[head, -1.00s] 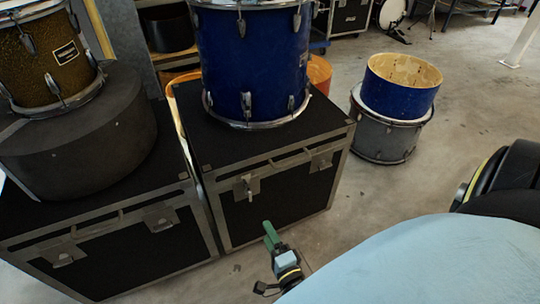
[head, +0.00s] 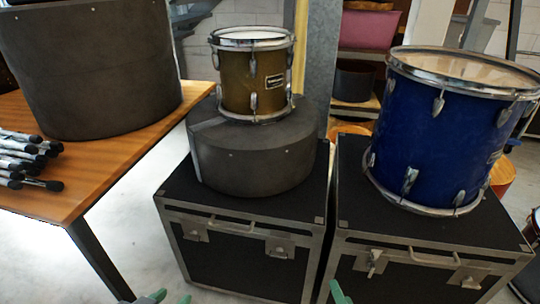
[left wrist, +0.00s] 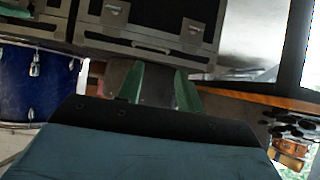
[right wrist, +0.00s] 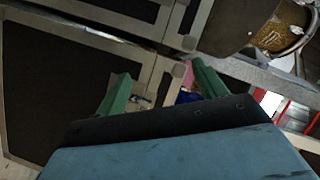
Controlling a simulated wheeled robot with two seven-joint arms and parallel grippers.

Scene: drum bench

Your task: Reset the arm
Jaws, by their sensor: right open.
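My left gripper (head: 170,297) shows only as green fingertips at the bottom edge of the head view, in front of the left black case. In the left wrist view its two green fingers (left wrist: 158,80) stand apart with nothing between them.
A wooden table (head: 110,160) at left bears a dark drum case (head: 95,70) and several brushes (head: 25,160). A gold drum (head: 235,90) sits on a round dark case (head: 250,160) atop the left black case (head: 240,255). A blue drum (head: 435,130) stands on the right black case (head: 380,280).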

